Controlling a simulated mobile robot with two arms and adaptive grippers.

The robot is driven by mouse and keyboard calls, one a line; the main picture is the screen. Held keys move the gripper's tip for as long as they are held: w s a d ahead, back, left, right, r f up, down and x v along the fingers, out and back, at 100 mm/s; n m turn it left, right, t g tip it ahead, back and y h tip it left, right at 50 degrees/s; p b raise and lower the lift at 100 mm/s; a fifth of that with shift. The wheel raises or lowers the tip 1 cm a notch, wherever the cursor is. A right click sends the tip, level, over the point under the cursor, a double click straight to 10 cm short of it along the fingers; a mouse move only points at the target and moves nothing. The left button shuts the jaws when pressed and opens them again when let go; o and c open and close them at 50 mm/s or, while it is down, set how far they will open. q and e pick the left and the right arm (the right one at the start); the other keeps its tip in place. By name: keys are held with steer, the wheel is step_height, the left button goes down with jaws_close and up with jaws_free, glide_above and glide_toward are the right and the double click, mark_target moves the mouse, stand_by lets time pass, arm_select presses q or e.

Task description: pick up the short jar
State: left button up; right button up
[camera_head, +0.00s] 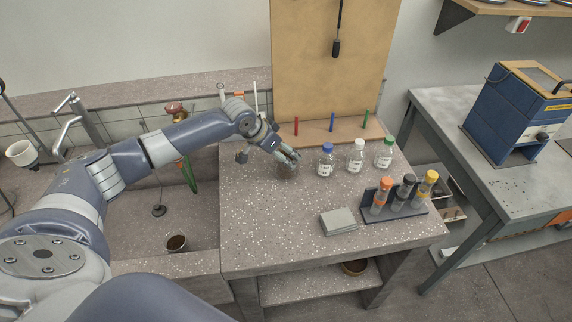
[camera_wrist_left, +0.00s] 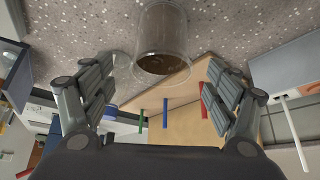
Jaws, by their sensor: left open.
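The short jar (camera_wrist_left: 160,38) is clear glass and shows large in the left wrist view, at the top middle on the speckled bench. Something brown shows through its round end. In the head view it is a faint glass shape (camera_head: 287,170) at the gripper's fingers, partly hidden by them. My left gripper (camera_wrist_left: 162,92) is open, with its two fingers spread to either side below the jar in the wrist view. In the head view the left gripper (camera_head: 290,156) is low over the bench, close to the jar. Nothing is held between the fingers. My right gripper is not seen.
Bottles with blue (camera_head: 326,160), white (camera_head: 356,156) and green (camera_head: 384,153) caps stand right of the gripper. A dark rack (camera_head: 395,209) of capped tubes and a grey block (camera_head: 339,221) are nearer the front. A pegged wooden board (camera_head: 330,128) is behind. The front-left bench is clear.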

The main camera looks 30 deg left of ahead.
arm_select(q)
steer(key=x, duration=0.3)
steer(key=shift+a+f+p, duration=0.1)
steer(key=shift+f+p, duration=0.15)
steer(key=shift+p, duration=0.1)
steer(key=shift+w+f, duration=0.2)
steer(key=shift+f, duration=0.05)
steer(key=shift+w+f, duration=0.1)
steer(key=shift+f, duration=0.05)
steer(key=shift+c, duration=1.3)
steer(key=c, duration=0.9)
steer(key=shift+c, duration=0.3)
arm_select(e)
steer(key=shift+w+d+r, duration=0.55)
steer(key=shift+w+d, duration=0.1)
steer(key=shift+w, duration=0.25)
